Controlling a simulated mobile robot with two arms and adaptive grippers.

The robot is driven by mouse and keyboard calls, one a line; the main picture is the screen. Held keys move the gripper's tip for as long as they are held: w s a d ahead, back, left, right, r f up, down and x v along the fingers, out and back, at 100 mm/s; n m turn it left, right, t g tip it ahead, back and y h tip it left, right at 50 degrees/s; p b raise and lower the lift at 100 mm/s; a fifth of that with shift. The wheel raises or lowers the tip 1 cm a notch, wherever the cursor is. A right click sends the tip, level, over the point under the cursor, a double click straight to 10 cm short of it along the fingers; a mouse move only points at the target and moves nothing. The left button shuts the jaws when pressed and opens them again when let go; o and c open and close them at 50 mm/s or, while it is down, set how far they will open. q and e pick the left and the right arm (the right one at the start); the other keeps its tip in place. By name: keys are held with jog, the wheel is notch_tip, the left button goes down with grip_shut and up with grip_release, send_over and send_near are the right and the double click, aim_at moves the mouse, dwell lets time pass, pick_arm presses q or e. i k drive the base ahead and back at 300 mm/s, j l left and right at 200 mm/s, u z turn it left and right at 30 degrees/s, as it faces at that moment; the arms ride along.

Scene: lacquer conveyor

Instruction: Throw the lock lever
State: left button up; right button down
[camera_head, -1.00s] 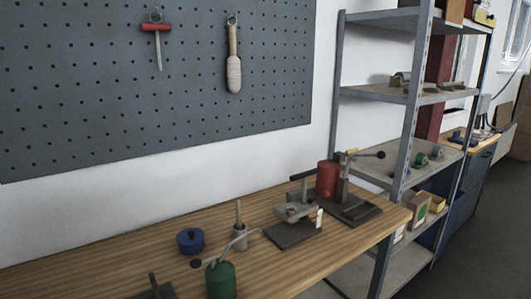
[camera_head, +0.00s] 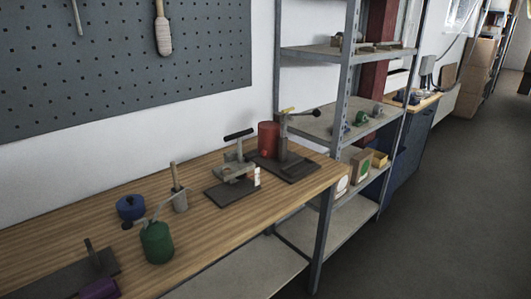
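No gripper of mine is in view. A grey metal device (camera_head: 234,171) on a dark plate stands near the right end of the wooden bench; a lever with a black bar handle (camera_head: 238,134) rises from it. Behind it to the right, a second device (camera_head: 283,140) stands on a dark base and has an arm ending in a black ball knob (camera_head: 317,114). A dark plate with a short upright handle (camera_head: 92,251) lies at the lower left. I cannot tell which of these is the lock lever.
The wooden bench (camera_head: 90,218) also holds a red cylinder (camera_head: 268,139), a blue round container (camera_head: 130,207), a green can (camera_head: 156,242), a grey holder (camera_head: 179,199) and a purple object (camera_head: 99,289). A metal shelf rack (camera_head: 350,97) stands to the right. The floor (camera_head: 440,215) beyond is clear.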

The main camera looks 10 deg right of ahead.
aim_at(263, 153)
jog(key=k+l, duration=0.1)
jog(key=l, duration=0.3)
jog(key=k+l+u, duration=0.1)
jog(key=l, duration=0.35)
jog(key=i+l, duration=0.15)
jog(key=i, duration=0.25)
jog(key=i+l+z, duration=0.1)
jog(key=i, duration=0.3)
jog(key=i+l, duration=0.2)
jog(key=i, duration=0.2)
